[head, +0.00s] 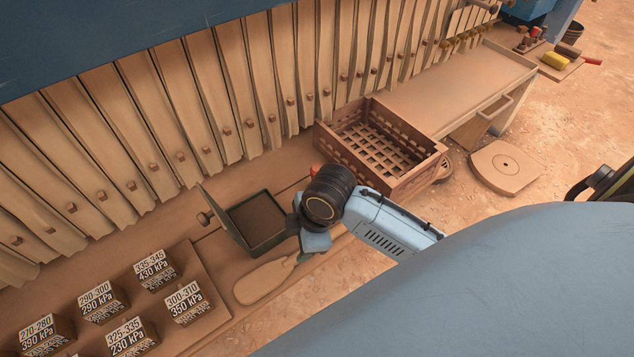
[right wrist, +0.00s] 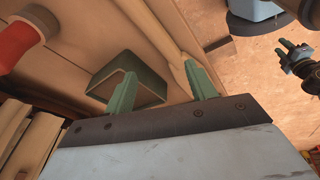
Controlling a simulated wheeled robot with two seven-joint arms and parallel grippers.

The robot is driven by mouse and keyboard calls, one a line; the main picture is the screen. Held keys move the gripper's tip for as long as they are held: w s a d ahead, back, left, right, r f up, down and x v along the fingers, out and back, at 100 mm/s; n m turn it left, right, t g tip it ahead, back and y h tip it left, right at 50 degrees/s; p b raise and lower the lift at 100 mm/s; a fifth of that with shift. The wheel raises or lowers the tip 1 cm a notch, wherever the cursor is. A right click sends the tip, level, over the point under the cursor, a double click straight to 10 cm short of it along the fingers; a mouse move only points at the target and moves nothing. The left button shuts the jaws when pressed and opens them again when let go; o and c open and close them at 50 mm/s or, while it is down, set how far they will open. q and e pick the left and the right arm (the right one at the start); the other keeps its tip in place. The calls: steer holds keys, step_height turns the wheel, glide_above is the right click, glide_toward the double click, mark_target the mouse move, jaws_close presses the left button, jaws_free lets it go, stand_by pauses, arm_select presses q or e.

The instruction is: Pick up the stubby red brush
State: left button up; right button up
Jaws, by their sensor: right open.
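A short, thick red piece with a tan collar (right wrist: 14,42) shows at the upper left of the right wrist view, cut by the edge; it may be the stubby red brush. A bit of red (head: 316,170) shows in the head view behind my right wrist, mostly hidden. My right gripper (right wrist: 160,69) is open and empty, its green fingers apart, with the red piece off to their left. What looks like my left gripper (right wrist: 296,60) is small at the right of the wrist view.
The open green box (head: 252,245) and a wooden paddle (head: 265,283) lie near my right gripper. A brown slatted crate (head: 362,185) stands behind it. Labelled blocks (head: 130,336) fill the lower left. A yellow brush (head: 555,60) lies far right.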

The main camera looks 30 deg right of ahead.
steer(key=w+d+r+n+g+h, duration=0.1)
steer(key=w+d+r+n, duration=0.35)
steer(key=w+n, duration=0.3)
step_height(320, 180, up, 9)
steer(key=n+g+h, duration=0.1)
steer(key=n, duration=0.5)
glide_above(317, 167)
steer(key=shift+n, duration=0.25)
steer(key=f, duration=0.5)
steer(key=f+b, duration=0.1)
steer(key=f, duration=0.2)
steer(key=shift+s+a, duration=0.2)
steer(key=shift+a, duration=0.05)
steer(key=shift+w+d+f+b, duration=0.1)
steer(key=shift+f+b, duration=0.15)
steer(key=shift+f, duration=1.1)
steer(key=shift+w+d+f+b, duration=0.1)
steer(key=shift+f+b, duration=0.1)
steer(key=shift+f, duration=1.1)
steer(key=shift+s, duration=0.1)
steer(key=shift+c, duration=0.4)
steer(key=c, duration=1)
